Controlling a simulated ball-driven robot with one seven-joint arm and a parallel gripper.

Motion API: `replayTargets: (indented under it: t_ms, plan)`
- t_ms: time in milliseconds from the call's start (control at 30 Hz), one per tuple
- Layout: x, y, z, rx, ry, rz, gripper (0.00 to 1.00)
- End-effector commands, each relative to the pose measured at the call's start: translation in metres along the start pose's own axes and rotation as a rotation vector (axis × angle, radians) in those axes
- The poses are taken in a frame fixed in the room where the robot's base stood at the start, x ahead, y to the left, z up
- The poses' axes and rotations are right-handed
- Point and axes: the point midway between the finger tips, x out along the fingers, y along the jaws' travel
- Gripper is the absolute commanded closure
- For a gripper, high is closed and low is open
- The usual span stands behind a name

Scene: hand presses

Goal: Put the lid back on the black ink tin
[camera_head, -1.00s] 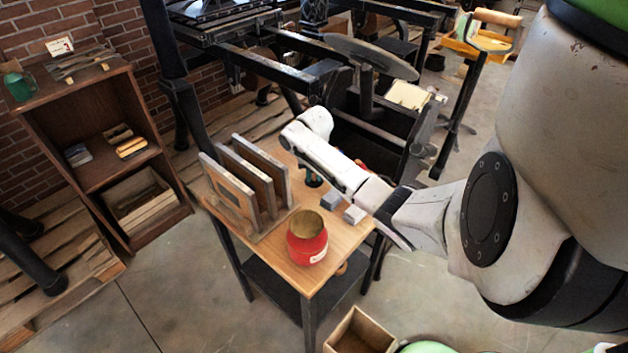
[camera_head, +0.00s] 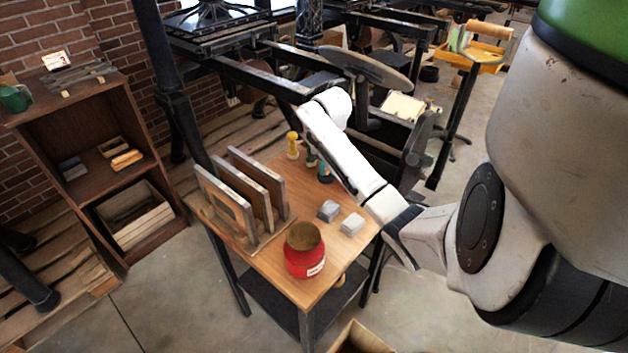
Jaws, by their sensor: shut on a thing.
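I cannot make out a black ink tin or its lid. A red tin (camera_head: 305,262) with a white label and a dull brown top stands upright near the table's front corner. My arm reaches in from the right across the table (camera_head: 282,271). Its wrist end is above the table's back edge. The arm also covers the table's back right part.
A rack of upright framed plates (camera_head: 222,196) stands on the table's left. Small yellow (camera_head: 293,146) and teal (camera_head: 324,171) pieces stand at the back. Presses and a wooden shelf (camera_head: 90,140) surround the table.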

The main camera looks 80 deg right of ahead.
Motion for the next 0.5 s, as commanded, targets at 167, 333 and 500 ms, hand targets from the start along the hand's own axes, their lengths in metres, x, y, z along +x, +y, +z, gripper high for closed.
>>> replayTargets:
  t_ms: [167,333,500]
  plan:
    - [-0.018,-0.04,-0.008,0.003,-0.003,0.002,1.0]
    - [-0.031,-0.066,-0.014,0.001,-0.002,0.001,1.0]
    - [-0.043,-0.082,-0.017,0.0,0.0,0.0,1.0]
